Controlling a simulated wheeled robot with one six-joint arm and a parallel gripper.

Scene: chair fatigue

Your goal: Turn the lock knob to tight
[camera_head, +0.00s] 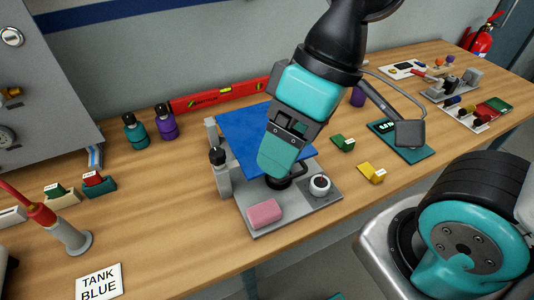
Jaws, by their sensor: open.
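My gripper (277,165), teal and dark grey, points down over the front of a grey fixture (285,221) with a tilted blue plate (240,128). The gripper is open, seen from behind, with its fingertips mostly hidden. A dark round knob (283,184) is partly visible directly below the fingertips. I cannot tell whether they touch it. A round white-rimmed dial (320,185) sits to its right, and a black-topped post (217,156) stands on the left. No label shows which is the lock knob, and its setting cannot be read.
A pink block (264,213) lies on the fixture's front left. Green (343,144) and yellow (371,172) blocks lie to its right, near a teal-based device (404,141). A red level (217,96) and two bottles stand behind.

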